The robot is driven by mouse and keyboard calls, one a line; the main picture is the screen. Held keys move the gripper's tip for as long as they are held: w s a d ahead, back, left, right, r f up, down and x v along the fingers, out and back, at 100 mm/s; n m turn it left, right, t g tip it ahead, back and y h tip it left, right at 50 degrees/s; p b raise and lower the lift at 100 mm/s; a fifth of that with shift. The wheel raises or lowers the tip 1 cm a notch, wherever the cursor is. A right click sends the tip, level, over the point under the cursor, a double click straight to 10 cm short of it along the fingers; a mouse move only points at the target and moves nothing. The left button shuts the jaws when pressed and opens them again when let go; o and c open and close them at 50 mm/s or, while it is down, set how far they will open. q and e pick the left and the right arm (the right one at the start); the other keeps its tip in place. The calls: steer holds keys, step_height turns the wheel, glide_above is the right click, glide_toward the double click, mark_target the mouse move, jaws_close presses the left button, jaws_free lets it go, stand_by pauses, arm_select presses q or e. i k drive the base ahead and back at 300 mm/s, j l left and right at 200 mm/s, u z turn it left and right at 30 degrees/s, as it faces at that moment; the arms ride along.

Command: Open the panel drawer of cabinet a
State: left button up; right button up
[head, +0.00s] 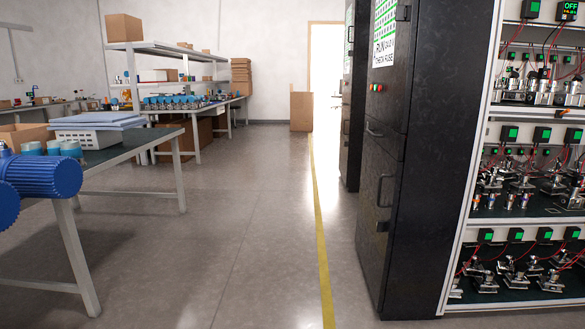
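A tall black cabinet (425,160) stands right of centre in the head view, its front turned to the left and seen at a steep angle. Its front has a sign (384,30) with "CHECK FUSE" lettering, red and green buttons (376,88), a handle (373,130) below them and a longer upright handle (384,190) lower down. The front looks shut. A second black cabinet (352,110) stands behind it. I cannot read which one is cabinet a, nor tell for sure which part is the panel drawer. Neither gripper is in view.
A rack (466,180) of lit test devices stands against the near cabinet's right side. A table (140,150) with a white crate (98,134) is at the left; a workbench (190,108) stands behind. Open grey floor with a yellow line (322,240) lies between.

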mark_target(393, 141)
steer(key=i+z, duration=0.35)
steer(key=i, duration=0.15)
steer(key=i+j+z, duration=0.1)
steer(key=i+z, duration=0.2)
steer(key=i, duration=0.2)
